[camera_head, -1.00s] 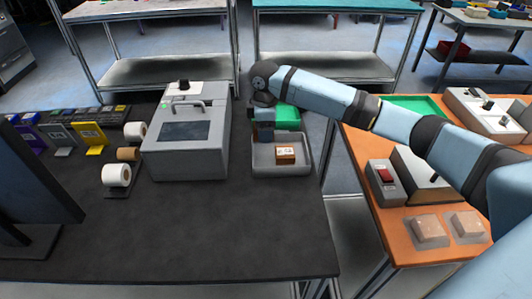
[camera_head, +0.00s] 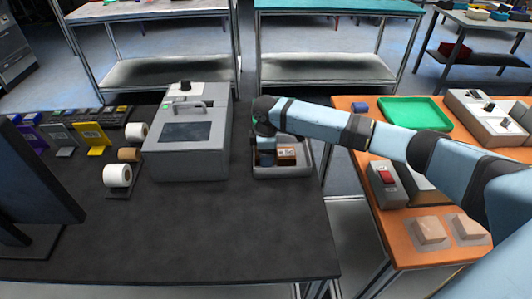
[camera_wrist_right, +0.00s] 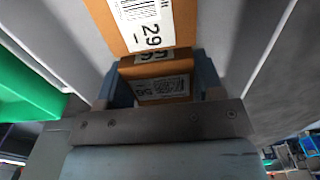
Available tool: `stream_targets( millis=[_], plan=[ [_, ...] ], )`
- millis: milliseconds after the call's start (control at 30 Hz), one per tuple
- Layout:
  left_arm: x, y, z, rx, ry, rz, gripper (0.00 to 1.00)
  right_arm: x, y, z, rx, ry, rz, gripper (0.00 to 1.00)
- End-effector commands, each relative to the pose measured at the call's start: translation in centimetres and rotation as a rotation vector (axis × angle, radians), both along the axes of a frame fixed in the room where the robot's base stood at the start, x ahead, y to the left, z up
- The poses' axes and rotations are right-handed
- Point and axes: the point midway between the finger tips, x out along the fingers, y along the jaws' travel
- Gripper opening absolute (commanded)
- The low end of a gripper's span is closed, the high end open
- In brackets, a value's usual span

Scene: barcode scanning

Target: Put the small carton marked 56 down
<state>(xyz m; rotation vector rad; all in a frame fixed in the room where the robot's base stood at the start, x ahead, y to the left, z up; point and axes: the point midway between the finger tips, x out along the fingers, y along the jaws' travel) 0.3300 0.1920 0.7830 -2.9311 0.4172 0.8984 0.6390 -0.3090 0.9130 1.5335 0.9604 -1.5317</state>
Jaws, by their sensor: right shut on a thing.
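The small carton marked 56 (camera_wrist_right: 162,88) is orange-brown with a white label. It sits between the fingers of my right gripper (camera_wrist_right: 160,85), which is shut on it. In the head view my right gripper (camera_head: 266,158) points down into the grey tray (camera_head: 283,172) on the dark table. The held carton cannot be made out there. Another carton marked 29 (camera_wrist_right: 140,20) lies close by in the tray, and it also shows in the head view (camera_head: 287,153), just right of the gripper. I cannot tell whether the held carton touches the tray floor. My left gripper is not in view.
A grey machine with a handle (camera_head: 187,140) stands left of the tray, with label rolls (camera_head: 117,175) beyond it. The front of the dark table (camera_head: 200,230) is clear. An orange table (camera_head: 400,215) on the right holds a green tray (camera_head: 415,113).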

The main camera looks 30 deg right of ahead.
Motion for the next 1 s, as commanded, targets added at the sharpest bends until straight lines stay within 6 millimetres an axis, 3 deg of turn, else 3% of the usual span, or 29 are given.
stream_targets(
  millis=[67, 100, 200, 567, 1000],
  plan=[
    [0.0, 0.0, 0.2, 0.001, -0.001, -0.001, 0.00, 0.0, 0.0, -0.2, 0.000, 0.000, -0.001, 0.34],
    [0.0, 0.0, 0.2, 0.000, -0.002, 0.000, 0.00, 0.0, 0.0, -0.3, 0.000, 0.000, -0.001, 0.64],
    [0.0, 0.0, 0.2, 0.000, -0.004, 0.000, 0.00, 0.0, 0.0, -0.3, 0.000, 0.000, -0.001, 0.87],
    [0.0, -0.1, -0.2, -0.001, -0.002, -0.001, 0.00, 0.0, 0.0, 0.1, 0.000, -0.001, 0.001, 0.87],
    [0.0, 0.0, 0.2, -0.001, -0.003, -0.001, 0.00, 0.1, 0.0, 8.8, 0.001, -0.003, 0.000, 0.87]
  ],
)
